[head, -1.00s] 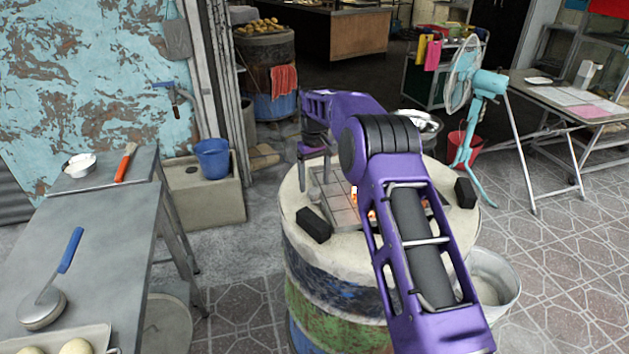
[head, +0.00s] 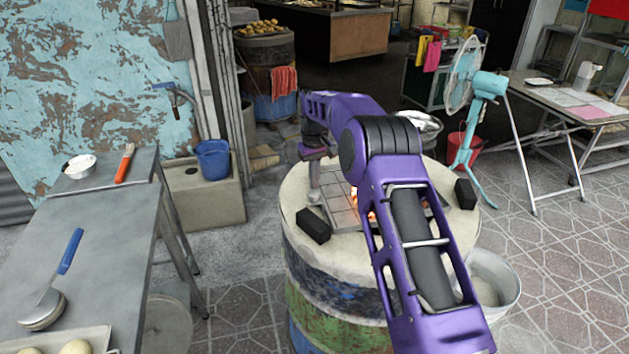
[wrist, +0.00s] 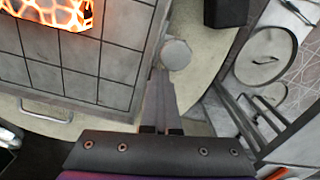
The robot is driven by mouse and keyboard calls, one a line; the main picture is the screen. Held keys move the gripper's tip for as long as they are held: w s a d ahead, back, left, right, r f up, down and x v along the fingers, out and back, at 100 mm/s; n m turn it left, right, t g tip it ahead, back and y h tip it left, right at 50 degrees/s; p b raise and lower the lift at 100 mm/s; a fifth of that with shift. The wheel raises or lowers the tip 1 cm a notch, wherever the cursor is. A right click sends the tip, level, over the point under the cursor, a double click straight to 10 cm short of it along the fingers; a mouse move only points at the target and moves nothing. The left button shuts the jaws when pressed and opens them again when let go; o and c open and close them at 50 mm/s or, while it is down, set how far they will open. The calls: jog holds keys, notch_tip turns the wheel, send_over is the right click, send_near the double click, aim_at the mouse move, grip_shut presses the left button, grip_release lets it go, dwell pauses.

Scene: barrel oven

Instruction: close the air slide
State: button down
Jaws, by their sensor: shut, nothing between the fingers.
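The barrel oven (head: 340,300) has a pale round top with a grey tiled plate (head: 343,218) on it. Orange glow shows at an opening (wrist: 60,12) in the tiled surface. In the wrist view, a round grey knob (wrist: 176,54) stands beside the edge of the tiled plate (wrist: 75,60). I cannot tell which part is the air slide. My gripper (head: 314,195) is shut and empty, pointing down at the left side of the plate. In the wrist view, its fingertips (wrist: 159,76) are close to the knob; I cannot tell whether they touch it. My arm hides part of the oven top.
Dark blocks stand on the oven top at left (head: 313,225) and right (head: 465,193). A metal loop handle (wrist: 60,112) lies along the plate's edge. A metal bucket (head: 495,275) stands right of the barrel. A grey table (head: 110,215) stands left.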

dwell(0.8)
jog(key=shift+c, duration=1.8)
grip_release()
notch_tip(320, 180, up, 17)
jog(key=p, duration=0.4)
jog(key=shift+r, duration=0.2)
